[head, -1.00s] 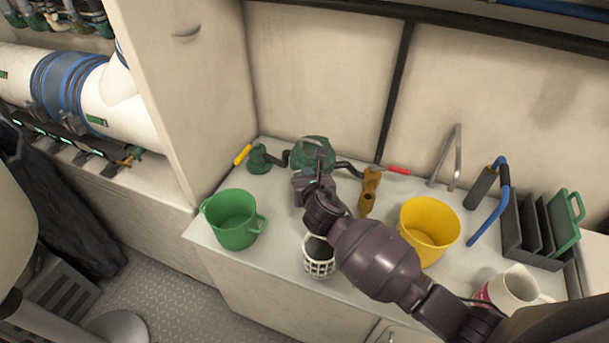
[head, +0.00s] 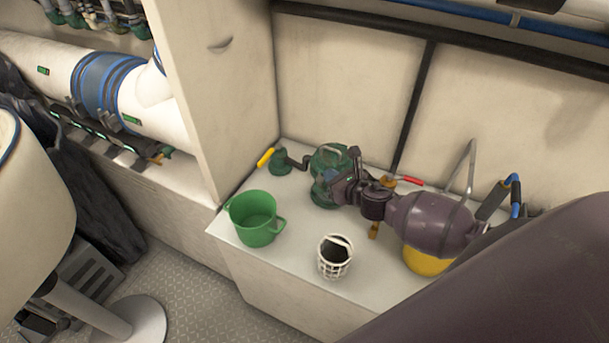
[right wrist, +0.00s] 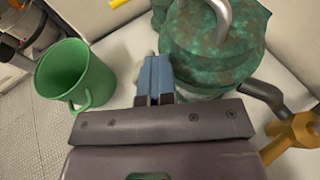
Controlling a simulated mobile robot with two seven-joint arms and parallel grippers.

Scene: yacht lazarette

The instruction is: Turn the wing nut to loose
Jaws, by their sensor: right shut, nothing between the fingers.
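A green mottled pump-like body (head: 326,160) with dark side pipes stands at the back of the white counter. In the right wrist view the green body (right wrist: 212,50) has a bare metal bar arching over its top. My right gripper (head: 334,183) is at the front of this body. Its blue fingers (right wrist: 155,66) are shut and empty, close to the body's lower left side; I cannot tell whether they touch it. I cannot make out the wing nut in either view; the gripper may hide it. My left gripper is not in view.
A green mug-like bucket (head: 254,217) and a white basket (head: 335,256) stand in front on the counter (head: 292,250). A yellow bucket (head: 427,262) sits partly under my arm. A yellow handle (head: 265,157) and a red handle (head: 411,180) flank the green body.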

